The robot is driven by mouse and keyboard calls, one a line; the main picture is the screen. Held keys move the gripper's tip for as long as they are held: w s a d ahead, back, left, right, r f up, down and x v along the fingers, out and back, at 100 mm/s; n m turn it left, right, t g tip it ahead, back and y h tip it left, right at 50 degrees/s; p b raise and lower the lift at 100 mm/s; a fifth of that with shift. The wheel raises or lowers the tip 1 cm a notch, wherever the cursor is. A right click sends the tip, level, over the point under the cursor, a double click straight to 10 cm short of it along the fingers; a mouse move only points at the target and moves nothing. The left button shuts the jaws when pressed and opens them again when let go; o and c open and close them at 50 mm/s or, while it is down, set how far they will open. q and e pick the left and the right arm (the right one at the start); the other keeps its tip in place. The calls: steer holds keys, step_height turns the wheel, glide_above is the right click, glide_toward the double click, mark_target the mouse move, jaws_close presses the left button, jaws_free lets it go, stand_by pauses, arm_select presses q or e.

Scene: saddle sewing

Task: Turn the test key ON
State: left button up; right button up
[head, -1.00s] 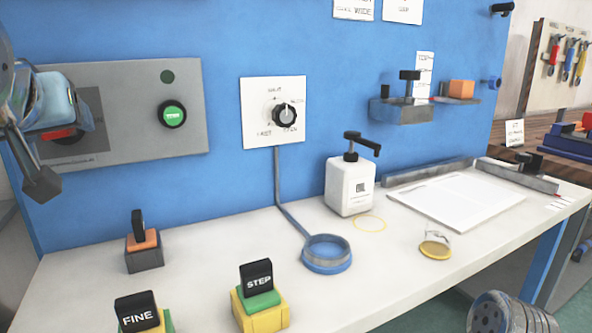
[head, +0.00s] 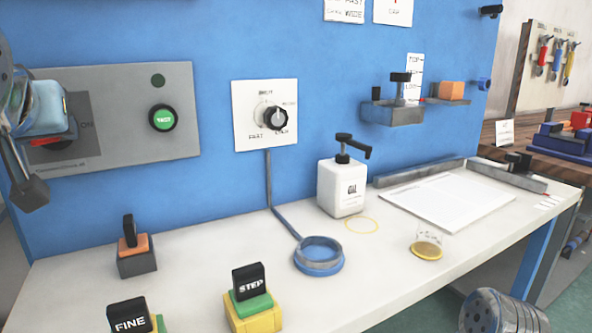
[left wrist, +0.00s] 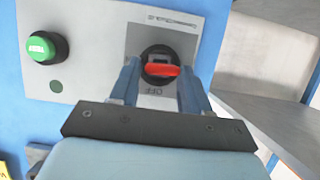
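The test key is a red, bar-shaped handle (left wrist: 160,70) on a round black base, on a dark plate (left wrist: 140,45) with an upside-down OFF mark in the left wrist view. The red bar lies crosswise there. In the head view an ON mark (head: 87,125) shows on the plate, and my left gripper hides most of the key. My left gripper (left wrist: 160,78) is open, its two blue-grey fingers on either side of the red handle. I cannot tell whether they touch it. My right gripper is not in view.
The grey panel (head: 130,85) also carries a green button (head: 165,118). A white dial plate (head: 250,95) is on the blue wall to its right. On the bench stand a FINE block (head: 130,315), a STEP block (head: 250,290), a white bottle (head: 340,185) and a blue ring (head: 318,264).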

arm_select(q)
steer(key=shift+o, duration=1.4)
steer(key=shift+s+d+b, duration=0.15)
steer(key=shift+s+d, duration=0.25)
steer(key=shift+s, duration=0.35)
steer(key=shift+s+d+b, duration=0.2)
steer(key=shift+s+d, duration=0.25)
steer(key=shift+s, duration=0.3)
steer(key=shift+s+d+b, duration=0.15)
steer(key=shift+s+d, duration=0.25)
steer(key=shift+s, duration=0.35)
steer(key=shift+a+n, duration=0.1)
steer(key=shift+n, duration=0.3)
